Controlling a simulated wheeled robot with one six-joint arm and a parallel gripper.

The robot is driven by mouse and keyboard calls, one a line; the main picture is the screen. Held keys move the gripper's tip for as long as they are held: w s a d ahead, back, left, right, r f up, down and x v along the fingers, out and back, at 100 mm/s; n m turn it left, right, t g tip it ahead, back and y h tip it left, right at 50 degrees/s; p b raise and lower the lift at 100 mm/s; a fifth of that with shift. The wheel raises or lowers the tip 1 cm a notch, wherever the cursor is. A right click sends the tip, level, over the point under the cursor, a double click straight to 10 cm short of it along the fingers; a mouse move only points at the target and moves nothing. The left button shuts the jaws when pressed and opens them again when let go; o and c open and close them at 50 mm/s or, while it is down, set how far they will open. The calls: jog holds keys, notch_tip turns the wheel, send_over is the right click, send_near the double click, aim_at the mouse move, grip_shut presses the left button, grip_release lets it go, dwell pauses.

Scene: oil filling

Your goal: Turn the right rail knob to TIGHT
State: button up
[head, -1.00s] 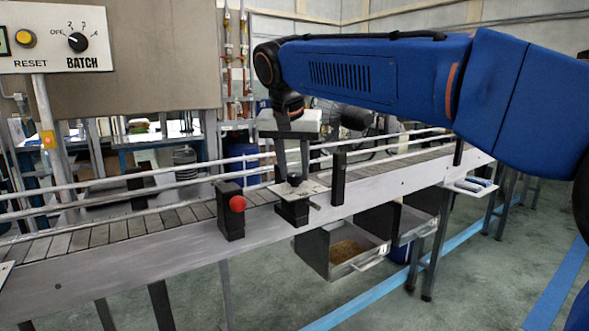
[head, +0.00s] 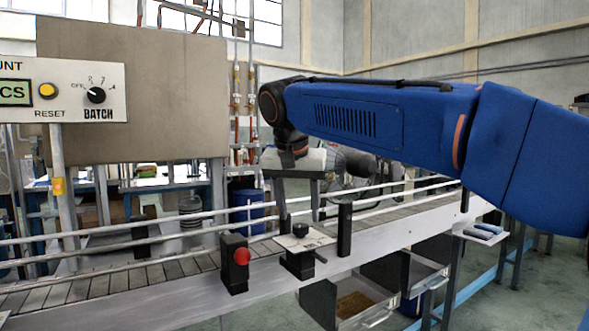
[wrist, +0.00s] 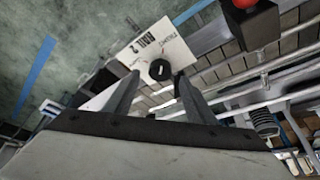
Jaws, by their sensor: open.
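The rail knob is a small round black knob (head: 300,230) on a white plate (head: 318,240) at the conveyor's near edge. In the wrist view the knob (wrist: 160,69) sits on the plate (wrist: 138,52), which reads "RAIL 2". The small words near the knob and its pointer direction are too small to read surely. My gripper (head: 300,216) is open and points down at the knob, one finger to each side in the picture. In the wrist view my gripper (wrist: 157,86) has its fingertips close to the knob; I cannot tell whether they touch it.
A red button on a black box (head: 240,258) stands left of the plate. A black post (head: 345,229) stands close on its right. Guide rails (head: 150,224) run behind along the conveyor. A panel with a BATCH dial (head: 96,95) is at upper left. Open bins (head: 352,304) hang below.

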jog(key=v, duration=1.4)
jog(key=shift+d, duration=0.15)
jog(key=s+d+f+n, duration=0.1)
jog(key=s+d+f, duration=0.2)
jog(key=d+f, duration=0.6)
jog(key=s+d+f+n, duration=0.1)
jog(key=s+d+f, duration=0.3)
jog(key=d+f, duration=0.5)
jog(key=s+d+f, duration=0.4)
jog(key=s+f, duration=0.1)
jog(key=f, duration=0.3)
jog(key=s+d+f, duration=0.4)
jog(key=s+f, duration=0.1)
jog(key=f, duration=0.3)
jog(key=s+d+f+y, duration=0.1)
jog(key=s+d+f, duration=0.4)
jog(key=f, duration=0.4)
jog(key=shift+s, duration=0.65)
jog(key=shift+f, duration=0.1)
